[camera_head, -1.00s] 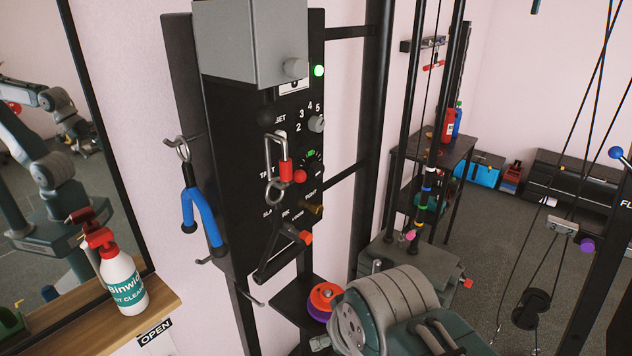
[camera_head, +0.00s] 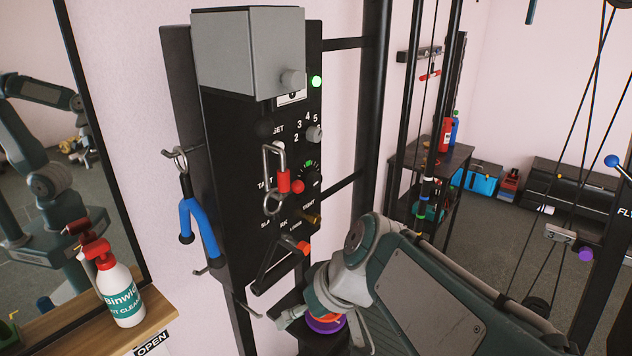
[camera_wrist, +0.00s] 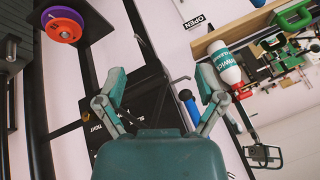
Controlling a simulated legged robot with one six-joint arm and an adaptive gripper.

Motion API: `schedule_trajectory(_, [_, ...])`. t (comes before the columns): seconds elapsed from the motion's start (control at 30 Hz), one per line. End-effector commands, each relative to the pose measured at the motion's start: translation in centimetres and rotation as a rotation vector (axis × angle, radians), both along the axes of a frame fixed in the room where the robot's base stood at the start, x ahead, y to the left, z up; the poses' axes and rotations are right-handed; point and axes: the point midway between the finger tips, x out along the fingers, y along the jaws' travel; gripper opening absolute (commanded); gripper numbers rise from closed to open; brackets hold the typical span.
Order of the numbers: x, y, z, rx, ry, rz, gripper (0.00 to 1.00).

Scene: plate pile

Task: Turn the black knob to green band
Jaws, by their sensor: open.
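The black knob (camera_head: 312,177) is on the side of the tall black panel (camera_head: 236,140), in a dial with white marks. The green band (camera_head: 309,163) is at the dial's top. The red ball and padlock-like clip hang close to its left, and the knob's exact pointer direction is too small to tell. My gripper (camera_head: 322,328) is low, below and right of the panel, well apart from the knob. In the wrist view my gripper (camera_wrist: 160,84) is open and empty, with the panel's lower lettered part between and beyond its fingers; the knob cannot be made out there.
A grey box (camera_head: 248,52) juts out at the panel's top. An orange and purple disc stack (camera_head: 326,324) is beside my gripper. A spray bottle (camera_head: 121,290) stands on the wooden shelf.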

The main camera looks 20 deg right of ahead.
Motion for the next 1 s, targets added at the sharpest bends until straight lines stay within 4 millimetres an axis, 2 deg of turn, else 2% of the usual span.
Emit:
schedule_trajectory(0.03, [1.7,-0.2,0.1,0.064,-0.011,0.019,0.88])
schedule_trajectory(0.17, [6.1,-0.9,1.1,0.218,-0.115,0.077,0.88])
schedule_trajectory(0.27, [9.7,-2.5,1.9,0.319,-0.239,0.096,0.88])
schedule_trajectory(0.37, [13.4,-5.1,2.7,0.393,-0.394,0.091,0.88])
schedule_trajectory(0.53, [18.8,-11.8,3.7,0.438,-0.700,0.022,0.88])
schedule_trajectory(0.6, [20.4,-14.8,3.8,0.424,-0.814,-0.015,0.88])
schedule_trajectory(0.73, [21.9,-18.7,3.9,0.386,-0.957,-0.070,0.88])
schedule_trajectory(0.87, [22.5,-19.7,4.0,0.369,-1.004,-0.087,0.88])
schedule_trajectory(1.0, [23.8,-18.8,4.1,0.369,-1.004,-0.082,0.88])
